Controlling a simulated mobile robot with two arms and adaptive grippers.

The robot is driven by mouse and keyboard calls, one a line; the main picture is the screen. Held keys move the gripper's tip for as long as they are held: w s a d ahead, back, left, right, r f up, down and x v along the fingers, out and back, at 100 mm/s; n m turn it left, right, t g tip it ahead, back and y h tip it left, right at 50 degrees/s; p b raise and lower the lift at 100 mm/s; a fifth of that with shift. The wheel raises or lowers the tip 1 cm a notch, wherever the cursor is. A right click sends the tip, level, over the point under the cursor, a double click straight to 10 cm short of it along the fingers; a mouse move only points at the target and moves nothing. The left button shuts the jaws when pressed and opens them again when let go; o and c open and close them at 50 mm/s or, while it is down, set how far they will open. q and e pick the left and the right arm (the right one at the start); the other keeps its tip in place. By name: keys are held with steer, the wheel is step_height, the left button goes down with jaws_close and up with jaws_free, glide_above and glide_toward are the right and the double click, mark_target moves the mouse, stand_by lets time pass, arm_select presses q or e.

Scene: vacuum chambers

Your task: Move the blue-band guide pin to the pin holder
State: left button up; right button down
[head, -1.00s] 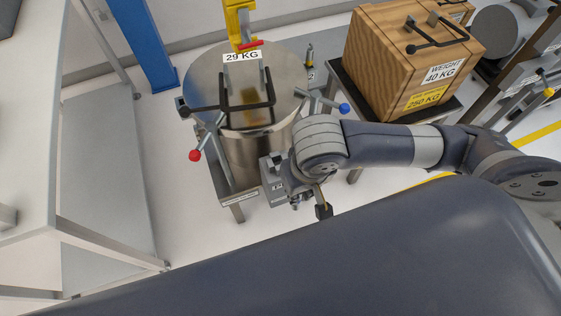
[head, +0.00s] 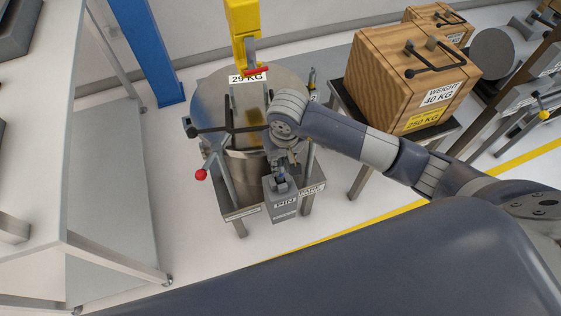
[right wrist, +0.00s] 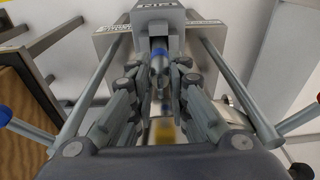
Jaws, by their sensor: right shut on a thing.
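The blue-band guide pin (right wrist: 158,65) is a grey metal pin with a blue band, seen in the right wrist view between the fingers of my right gripper (right wrist: 160,80). My right gripper is shut on it. The pin holder (head: 284,207) is a grey block labelled PIN on the near side of the chamber stand. It also shows in the right wrist view (right wrist: 120,40), with the pin's blue-band end at its dark opening; I cannot tell how deep the pin sits. In the head view my right gripper (head: 285,165) is just above the holder, and the pin is hardly visible there. My left gripper is not in view.
A steel chamber (head: 212,97) with a 29 KG lid stands behind my right gripper. A red-knobbed clamp (head: 201,175) juts out at its left. A yellow hoist (head: 243,20) hangs over the lid. A wooden weight crate (head: 400,80) stands right; a white table (head: 60,130) is left.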

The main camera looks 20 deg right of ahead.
steer(key=shift+f, duration=0.65)
steer(key=shift+f, duration=0.2)
steer(key=c, duration=1.5)
jaws_free()
steer(key=shift+c, duration=0.2)
step_height(320, 180, up, 12)
steer(key=s+b, duration=0.1)
steer(key=shift+s+r, duration=0.15)
steer(key=shift+s, duration=0.1)
steer(key=shift+d, duration=0.1)
